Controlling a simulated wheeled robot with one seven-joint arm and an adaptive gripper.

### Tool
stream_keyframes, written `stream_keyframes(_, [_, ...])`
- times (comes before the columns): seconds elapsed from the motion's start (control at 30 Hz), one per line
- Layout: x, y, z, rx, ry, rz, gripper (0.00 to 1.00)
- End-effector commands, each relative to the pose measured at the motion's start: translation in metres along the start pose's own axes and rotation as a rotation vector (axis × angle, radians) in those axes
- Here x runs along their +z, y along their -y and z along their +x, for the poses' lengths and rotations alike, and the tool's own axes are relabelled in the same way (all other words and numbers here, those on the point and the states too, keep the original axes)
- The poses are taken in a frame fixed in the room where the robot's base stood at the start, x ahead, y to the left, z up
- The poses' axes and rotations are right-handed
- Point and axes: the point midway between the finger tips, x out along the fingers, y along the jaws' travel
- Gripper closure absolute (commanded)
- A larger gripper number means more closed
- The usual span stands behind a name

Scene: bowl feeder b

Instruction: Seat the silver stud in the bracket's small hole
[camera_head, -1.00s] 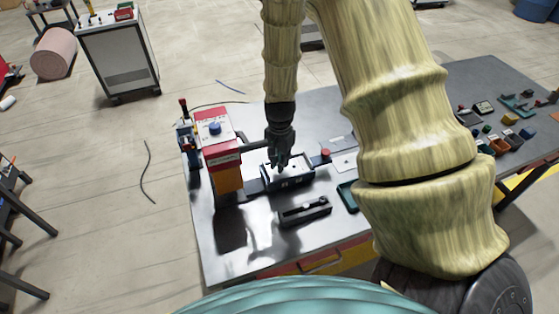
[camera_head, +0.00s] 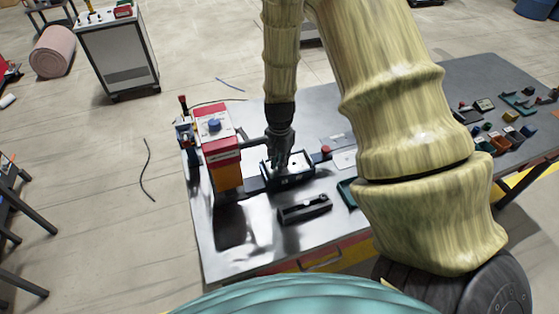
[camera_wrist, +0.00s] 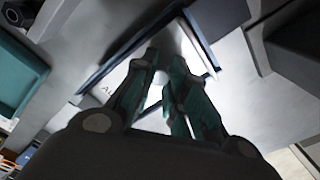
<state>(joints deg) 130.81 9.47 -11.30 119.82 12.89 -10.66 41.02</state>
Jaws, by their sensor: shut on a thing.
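My gripper (camera_head: 278,164) points down over a dark-rimmed tray (camera_head: 290,183) with a pale floor, beside the red and orange press-like machine. In the wrist view the gripper (camera_wrist: 160,66) has its fingertips close together above the bright floor, and the tray's dark blue rim (camera_wrist: 112,62) runs behind them. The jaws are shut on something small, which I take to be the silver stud. It is too small and too hidden by the fingers to make out against the bright floor. I cannot clearly pick out the bracket or its small hole.
The red and orange machine (camera_head: 225,165) stands close to the left of my gripper. A black block (camera_head: 305,209) lies in front of the tray, and a red knob (camera_head: 326,150) is at its right. Several small parts and boxes lie at the table's far right.

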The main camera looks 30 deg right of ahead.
Motion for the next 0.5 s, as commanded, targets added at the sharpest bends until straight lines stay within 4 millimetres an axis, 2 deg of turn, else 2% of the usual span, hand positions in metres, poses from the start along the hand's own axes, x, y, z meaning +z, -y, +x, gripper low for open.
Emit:
stream_keyframes(0.17, [0.0000, 0.0001, 0.0031, 0.000, 0.000, 0.000, 1.00])
stream_keyframes(0.2, [0.0000, 0.0002, 0.0028, 0.000, 0.000, 0.000, 0.82])
stream_keyframes(0.3, [0.0000, 0.0001, 0.0026, 0.000, 0.000, 0.000, 0.64])
stream_keyframes(0.33, [0.0000, 0.0001, 0.0026, 0.000, 0.000, 0.000, 0.60])
stream_keyframes(0.5, [-0.0001, 0.0002, 0.0026, 0.000, 0.000, 0.000, 0.60])
